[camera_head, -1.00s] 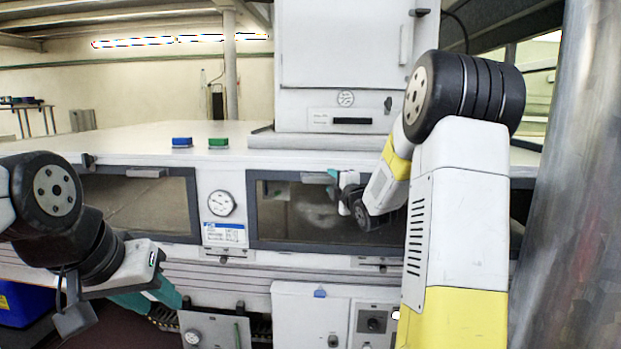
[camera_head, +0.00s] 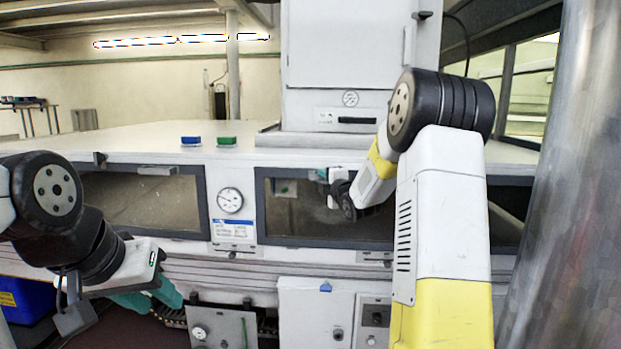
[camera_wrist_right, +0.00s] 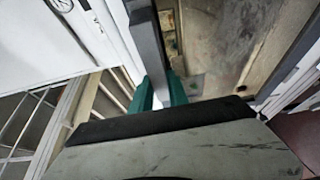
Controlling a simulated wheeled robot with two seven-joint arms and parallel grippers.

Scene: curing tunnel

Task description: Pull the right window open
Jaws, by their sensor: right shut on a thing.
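The right window (camera_head: 290,242) is a dark-framed pane in the front of the white machine, partly hidden behind my right arm. My right gripper (camera_head: 323,175) is at the window's top edge, where its handle is. In the right wrist view, the teal fingers (camera_wrist_right: 161,96) are shut at the lower end of a dark grey bar (camera_wrist_right: 147,45); the exact contact is hidden. I cannot tell how far the window stands open. My left gripper (camera_head: 150,296) hangs low at the left, apart from the machine; its finger gap is unclear.
The left window (camera_head: 145,205) has a light handle at its top. A gauge (camera_head: 230,200) sits between the windows. Blue (camera_head: 190,141) and green (camera_head: 226,141) blocks are on the machine top. A metal column (camera_head: 560,200) stands close at the right. A control box (camera_head: 310,310) is below.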

